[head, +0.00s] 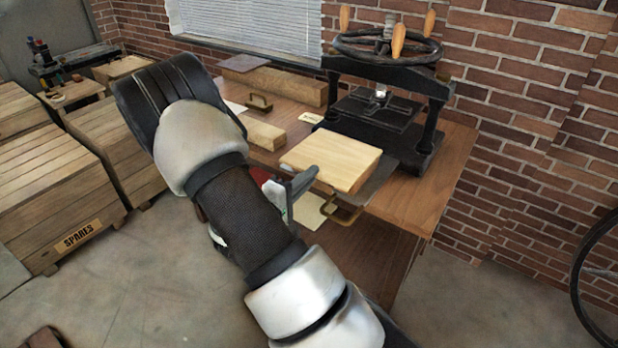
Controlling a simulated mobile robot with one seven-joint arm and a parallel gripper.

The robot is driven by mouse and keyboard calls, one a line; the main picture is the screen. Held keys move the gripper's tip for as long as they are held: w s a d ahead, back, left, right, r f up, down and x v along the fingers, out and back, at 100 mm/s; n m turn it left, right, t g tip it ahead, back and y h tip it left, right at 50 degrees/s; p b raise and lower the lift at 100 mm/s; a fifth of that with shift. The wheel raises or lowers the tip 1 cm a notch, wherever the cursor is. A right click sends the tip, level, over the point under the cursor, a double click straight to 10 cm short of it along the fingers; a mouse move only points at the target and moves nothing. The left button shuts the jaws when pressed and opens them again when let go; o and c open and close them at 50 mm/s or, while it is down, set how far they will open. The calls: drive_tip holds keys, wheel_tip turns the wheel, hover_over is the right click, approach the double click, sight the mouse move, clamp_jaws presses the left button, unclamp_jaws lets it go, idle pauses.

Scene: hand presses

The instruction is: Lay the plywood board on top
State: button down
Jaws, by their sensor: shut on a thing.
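The plywood board (332,160) is pale, thick and square, and lies nearly flat at the front of the wooden table. My gripper (304,182) meets its left front edge and is shut on it; the fingertips are partly hidden. A dark flat plate (381,178) with a brass handle (343,212) shows under and to the right of the board. I cannot tell whether the board rests on the plate or hangs just above it. The black hand press (432,112) stands behind, its handwheel (385,45) carrying wooden knobs.
Wooden blocks (290,86) (265,135), another brass handle (258,101) and paper slips (310,117) lie on the table (418,200) left of the press. Crates (62,190) stand at the left, a brick wall (530,120) behind. The table's right front corner is clear.

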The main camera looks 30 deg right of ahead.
idle(0.4)
drive_tip(key=c, duration=1.6)
unclamp_jaws()
drive_tip(key=shift+a, duration=0.15)
drive_tip(key=shift+b+v, duration=0.7)
drive_tip(key=shift+v, duration=2.4)
